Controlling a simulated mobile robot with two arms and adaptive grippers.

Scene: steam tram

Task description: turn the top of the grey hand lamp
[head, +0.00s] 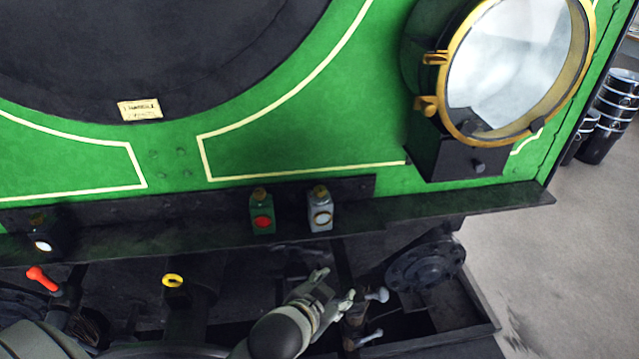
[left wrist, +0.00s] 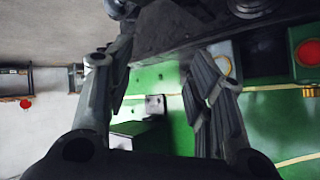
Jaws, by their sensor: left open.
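The grey hand lamp (head: 320,212) stands upright on the ledge of the green tram front, with a brass-coloured top (head: 319,191) and a round pale lens in a yellow ring. My left gripper (head: 334,286) is below the lamp and apart from it, open and empty. In the left wrist view my left gripper (left wrist: 160,75) has its two fingers spread. There the grey lamp (left wrist: 226,66) shows only in part, behind the right-hand finger, and its top cannot be made out. My right gripper is not in view.
A green lamp with a red lens (head: 262,214) stands left of the grey one; a black lamp (head: 41,236) is farther left. A big brass-rimmed headlamp (head: 520,70) juts out at upper right. A dark round buffer (head: 425,265) and grey-handled fittings (head: 377,295) lie near my left gripper.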

